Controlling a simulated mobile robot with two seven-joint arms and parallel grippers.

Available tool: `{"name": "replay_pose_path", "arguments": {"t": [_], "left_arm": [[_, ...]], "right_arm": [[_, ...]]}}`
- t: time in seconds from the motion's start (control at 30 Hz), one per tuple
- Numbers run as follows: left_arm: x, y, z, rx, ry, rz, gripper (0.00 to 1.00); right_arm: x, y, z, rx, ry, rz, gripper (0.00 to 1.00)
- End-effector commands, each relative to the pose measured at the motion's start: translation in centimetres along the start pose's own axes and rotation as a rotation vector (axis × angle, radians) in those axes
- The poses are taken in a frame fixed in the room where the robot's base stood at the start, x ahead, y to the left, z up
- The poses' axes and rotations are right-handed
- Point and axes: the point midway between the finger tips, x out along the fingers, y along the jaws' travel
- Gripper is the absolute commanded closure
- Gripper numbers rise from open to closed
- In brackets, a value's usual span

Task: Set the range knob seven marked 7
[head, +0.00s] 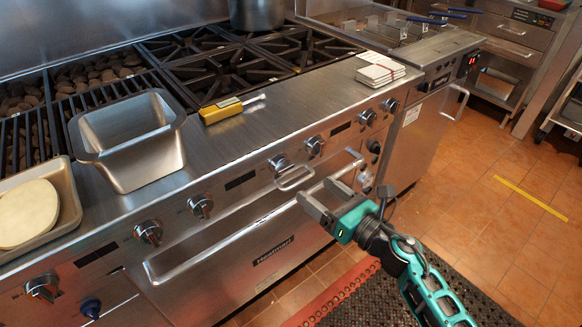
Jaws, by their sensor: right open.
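Several silver range knobs run along the front panel of the steel range. The rightmost one (390,104) sits close to another knob (367,117); further left are a knob (314,146) and its neighbour (280,163). I cannot read any number on them, so I cannot tell which is marked 7. My right gripper (314,194) is open and empty, in front of the range. In the picture it appears below the middle knobs and left of the rightmost one, with no contact visible on a knob. My left gripper is out of view.
A long oven handle (210,250) and a small curved handle (296,178) stick out from the front. A steel pan (140,165), a yellow-handled tool (221,110) and a stack of white cards (380,70) rest on top. The tiled floor (490,210) at right is clear.

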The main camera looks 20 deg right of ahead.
Motion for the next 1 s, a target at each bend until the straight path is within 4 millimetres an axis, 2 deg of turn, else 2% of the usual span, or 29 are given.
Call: {"name": "replay_pose_path", "arguments": {"t": [0.1,0.3,0.5,0.7,0.93,1.0], "left_arm": [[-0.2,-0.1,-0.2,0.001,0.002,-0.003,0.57],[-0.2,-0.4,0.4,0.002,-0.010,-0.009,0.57],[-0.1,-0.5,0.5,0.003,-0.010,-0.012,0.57],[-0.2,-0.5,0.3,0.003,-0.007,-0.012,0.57],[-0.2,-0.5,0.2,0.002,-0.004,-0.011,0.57],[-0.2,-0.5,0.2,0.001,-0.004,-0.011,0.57]], "right_arm": [[2.6,0.1,0.3,0.003,-0.004,0.001,0.24],[6.5,0.0,0.1,0.005,-0.003,-0.001,0.24],[9.0,0.0,0.0,0.005,-0.002,-0.001,0.24],[9.9,0.0,0.0,0.004,0.000,-0.001,0.24],[9.9,0.0,0.0,0.005,0.000,-0.001,0.24],[9.9,0.0,0.0,0.005,0.000,-0.001,0.30]]}}
